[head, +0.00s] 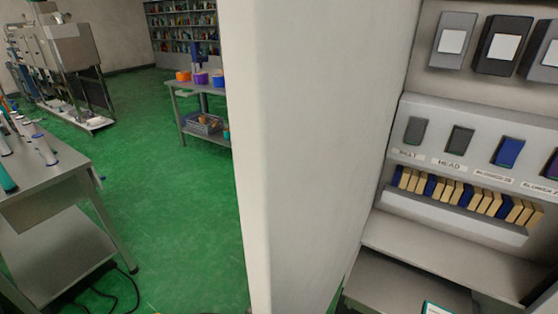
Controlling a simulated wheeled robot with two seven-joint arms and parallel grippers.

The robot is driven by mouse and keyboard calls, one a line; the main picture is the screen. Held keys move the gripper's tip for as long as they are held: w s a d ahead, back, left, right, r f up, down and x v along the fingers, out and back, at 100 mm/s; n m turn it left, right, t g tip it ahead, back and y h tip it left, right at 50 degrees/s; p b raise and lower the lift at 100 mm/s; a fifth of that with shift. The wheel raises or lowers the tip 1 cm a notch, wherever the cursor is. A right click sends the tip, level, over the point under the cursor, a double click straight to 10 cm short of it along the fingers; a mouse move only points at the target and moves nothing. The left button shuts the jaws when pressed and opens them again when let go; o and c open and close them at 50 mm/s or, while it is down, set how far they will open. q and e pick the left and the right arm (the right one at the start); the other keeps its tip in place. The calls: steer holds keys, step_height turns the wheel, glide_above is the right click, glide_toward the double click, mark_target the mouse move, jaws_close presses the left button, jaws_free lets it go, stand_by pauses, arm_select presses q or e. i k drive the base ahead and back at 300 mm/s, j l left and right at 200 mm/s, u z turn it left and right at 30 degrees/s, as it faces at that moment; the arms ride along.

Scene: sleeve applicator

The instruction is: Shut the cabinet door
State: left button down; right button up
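A tall off-white panel (310,150) fills the middle of the head view and runs out of it at the top and bottom. It looks like the cabinet door, standing open with its near edge toward me. To its right is the open inside of the cabinet (440,110), with dark switches and a row of blue and tan blocks (470,195). A handle or latch on the door is not visible. Neither of my grippers is in view.
A metal table (60,175) with bottles stands at the left. A small trolley (195,105) with colored tubs and a steel machine (70,50) stand farther back. Black cables (105,295) lie on the floor by the table. Green floor (175,220) is open left of the panel.

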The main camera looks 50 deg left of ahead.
mark_target(313, 87)
steer(key=j, duration=0.5)
steer(key=k+j, duration=0.15)
steer(key=j, duration=0.35)
steer(key=k+j, duration=0.15)
steer(key=j+z, duration=0.05)
